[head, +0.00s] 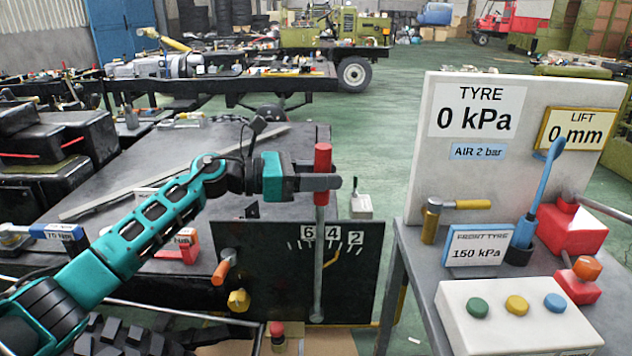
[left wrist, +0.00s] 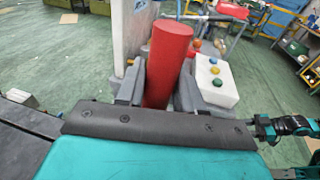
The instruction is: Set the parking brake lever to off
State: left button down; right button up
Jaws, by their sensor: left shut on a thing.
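The parking brake lever is a tall grey rod with a red grip (head: 322,160), standing nearly upright in front of a dark panel (head: 270,270). Its shaft crosses the scale between the number plates 6 and 4. My left gripper (head: 328,183) comes in from the left and is shut on the lower part of the red grip. In the left wrist view the red grip (left wrist: 168,62) stands between the two grey fingers (left wrist: 160,92). A teal and black arm part of mine (left wrist: 280,127) shows at the right edge of that view; its fingers cannot be made out.
An orange-handled lever (head: 224,268) and a yellow knob (head: 239,300) sit left of the lever. A grey bench at right carries a white button box (head: 520,320), a blue-handled tool (head: 538,190) and a gauge board (head: 465,160).

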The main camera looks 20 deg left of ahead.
pick_arm(q)
jog(key=w+d+f+g+y+p, duration=0.1)
jog(key=d+p, duration=0.4)
jog(key=d, duration=0.6)
jog(key=w+f+y, duration=0.1)
jog(key=w+y, duration=0.1)
jog(key=shift+d+f+m+g+y, duration=0.25)
jog(key=shift+d+m+g+y, duration=0.05)
jog(key=shift+d, duration=0.1)
pick_arm(e)
jog(key=shift+h, duration=0.4)
jog(key=s+d+r, duration=0.1)
jog(key=d+r, duration=0.1)
jog(key=r, duration=0.1)
jog(key=shift+s+d, duration=0.25)
jog(key=shift+s, duration=0.15)
pick_arm(q)
jog(key=c, duration=1)
grip_release()
jog(key=shift+w+d, duration=0.1)
jog(key=shift+w, duration=0.05)
jog(key=shift+c, duration=0.2)
jog(key=shift+o, duration=0.8)
jog(key=shift+d+f, duration=0.1)
jog(key=shift+o, duration=0.2)
